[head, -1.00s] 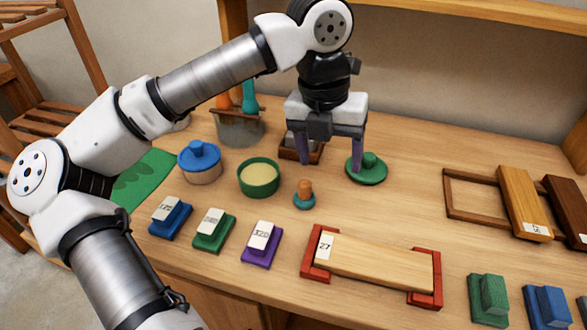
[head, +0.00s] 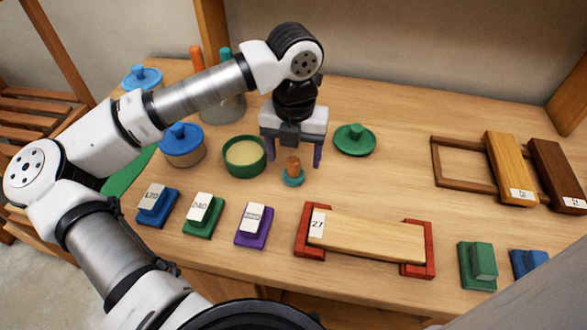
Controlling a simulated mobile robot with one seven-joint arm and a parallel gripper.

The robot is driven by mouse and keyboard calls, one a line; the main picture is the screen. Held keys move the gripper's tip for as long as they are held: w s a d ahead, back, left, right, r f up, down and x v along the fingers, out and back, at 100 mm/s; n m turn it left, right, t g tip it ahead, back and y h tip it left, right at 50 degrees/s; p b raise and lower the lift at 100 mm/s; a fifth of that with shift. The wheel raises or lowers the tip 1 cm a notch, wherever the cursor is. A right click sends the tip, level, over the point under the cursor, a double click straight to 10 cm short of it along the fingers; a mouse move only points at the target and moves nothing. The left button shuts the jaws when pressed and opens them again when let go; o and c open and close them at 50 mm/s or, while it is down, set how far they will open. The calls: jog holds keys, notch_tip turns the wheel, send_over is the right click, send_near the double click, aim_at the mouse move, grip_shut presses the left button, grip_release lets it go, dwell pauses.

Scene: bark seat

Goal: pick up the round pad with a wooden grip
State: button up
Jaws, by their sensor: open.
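The round pad (head: 292,181) is a small teal disc with an upright orange-brown wooden grip (head: 293,164). It stands on the bench in the middle of the head view, just right of the green bowl. My gripper (head: 294,158) points down over it, open and empty. In the picture its two purple-grey fingers come down on the left and right of the wooden grip. I cannot tell whether either finger touches it or how high the tips are.
A green bowl (head: 245,157) stands close to the left, and a green lid (head: 354,140) lies right and behind. Purple (head: 254,226), green and blue blocks are in front. A red-ended clamp holds a wooden board (head: 365,240).

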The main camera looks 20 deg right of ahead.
aim_at(294, 160)
jog(key=shift+f+p, duration=0.65)
jog(key=shift+f, duration=1.65)
jog(key=c, duration=1.1)
